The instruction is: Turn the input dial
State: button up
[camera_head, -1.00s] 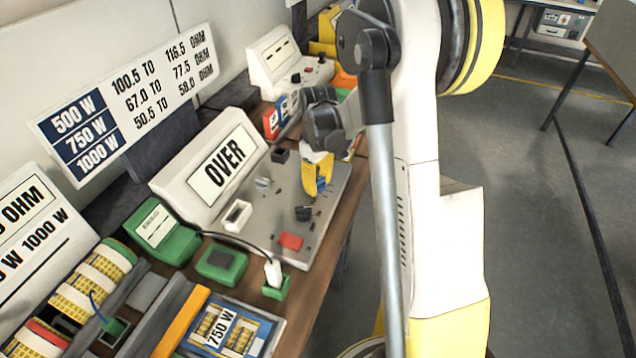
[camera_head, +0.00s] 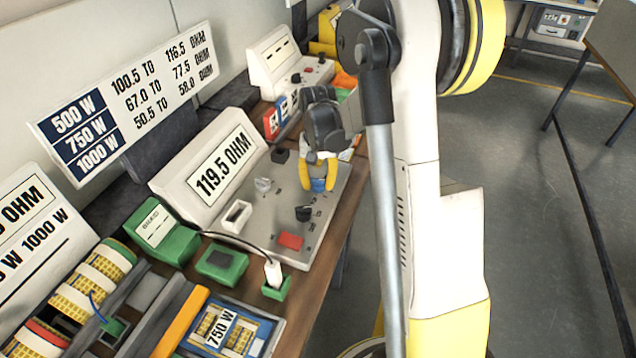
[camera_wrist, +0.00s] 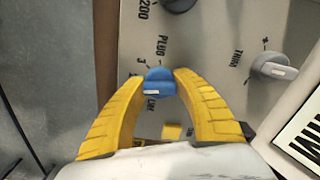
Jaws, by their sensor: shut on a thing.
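The blue dial (camera_wrist: 158,82) on the grey meter panel (camera_head: 265,220) sits between the yellow fingers of my gripper (camera_wrist: 160,88), which is shut on it in the wrist view. A white mark on the dial faces the lower side, and panel lettering around it includes "PLUG" and numbers. In the head view my gripper (camera_head: 318,185) points down onto the panel, with a bit of the blue dial (camera_head: 319,184) showing between its fingers. The meter display (camera_head: 223,175) reads "119.5 OHM".
A grey trim knob (camera_wrist: 273,68) stands beside my gripper. A black knob (camera_head: 303,213), red button (camera_head: 290,241) and white switch (camera_head: 236,214) are on the same panel. Green blocks (camera_head: 221,263) and a cable lie in front. Open floor (camera_head: 540,220) is at right.

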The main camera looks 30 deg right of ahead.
aim_at(318, 179)
jog(key=shift+m, duration=1)
jog(key=o, duration=1.2)
jog(key=shift+c, duration=0.2)
notch_tip(318, 179, up, 12)
